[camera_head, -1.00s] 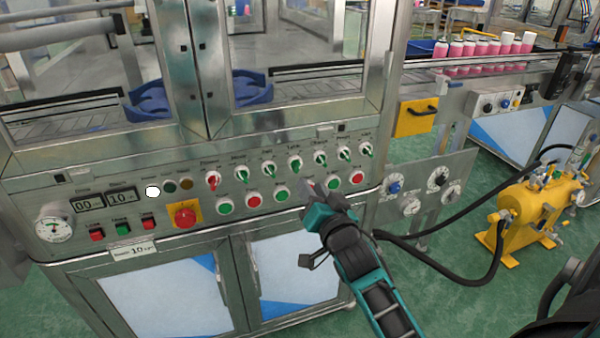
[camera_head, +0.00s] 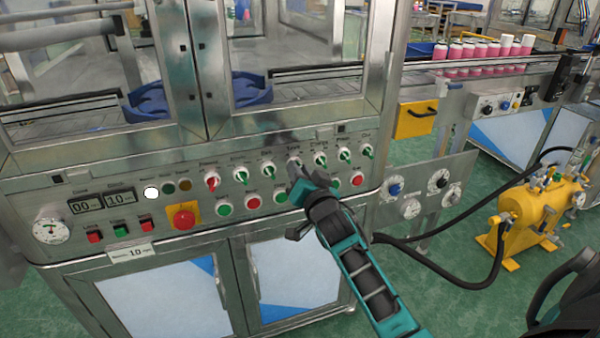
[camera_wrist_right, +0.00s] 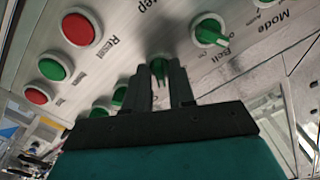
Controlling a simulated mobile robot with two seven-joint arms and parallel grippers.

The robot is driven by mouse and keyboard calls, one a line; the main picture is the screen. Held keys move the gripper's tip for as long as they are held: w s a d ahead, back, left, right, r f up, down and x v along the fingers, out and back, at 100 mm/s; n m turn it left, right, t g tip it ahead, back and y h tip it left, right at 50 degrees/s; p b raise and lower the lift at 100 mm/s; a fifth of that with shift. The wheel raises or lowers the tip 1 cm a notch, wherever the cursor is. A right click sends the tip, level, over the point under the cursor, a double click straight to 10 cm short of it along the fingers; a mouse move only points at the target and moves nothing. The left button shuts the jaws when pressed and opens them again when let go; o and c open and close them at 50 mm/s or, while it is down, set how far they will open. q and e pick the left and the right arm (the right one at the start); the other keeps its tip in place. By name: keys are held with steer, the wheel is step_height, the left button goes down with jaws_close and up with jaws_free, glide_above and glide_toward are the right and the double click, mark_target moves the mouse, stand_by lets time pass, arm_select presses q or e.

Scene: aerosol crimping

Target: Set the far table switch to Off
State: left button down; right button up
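The far table switch (camera_head: 293,160) is the green rotary switch under the label that looks like "Table", in the switch row of the machine's front panel. My right gripper (camera_head: 293,172) is at this switch and partly covers it in the head view. In the right wrist view, a green knob (camera_wrist_right: 158,68) sits between the tips of my right gripper (camera_wrist_right: 160,82). The fingers are a small gap apart, one on each side of the knob's handle. Firm contact does not show. The setting of the knob is hard to read. My left gripper is out of view.
Other green switches (camera_head: 268,170) stand close on both sides. Green and red push buttons (camera_head: 253,201) lie just below, partly behind my right gripper. A red emergency knob (camera_head: 184,217) is to the left. A yellow pump (camera_head: 535,215) with black hoses stands on the right.

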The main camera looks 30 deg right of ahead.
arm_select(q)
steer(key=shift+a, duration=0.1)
arm_select(e)
jaws_close()
arm_select(q)
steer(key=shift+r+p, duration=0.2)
steer(key=shift+p, duration=0.1)
arm_select(e)
steer(key=shift+n, duration=0.5)
arm_select(q)
steer(key=p, duration=0.1)
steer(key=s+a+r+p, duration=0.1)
steer(key=p, duration=0.1)
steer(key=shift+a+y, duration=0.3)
arm_select(e)
steer(key=n, duration=1.1)
steer(key=shift+o, duration=1.2)
jaws_free()
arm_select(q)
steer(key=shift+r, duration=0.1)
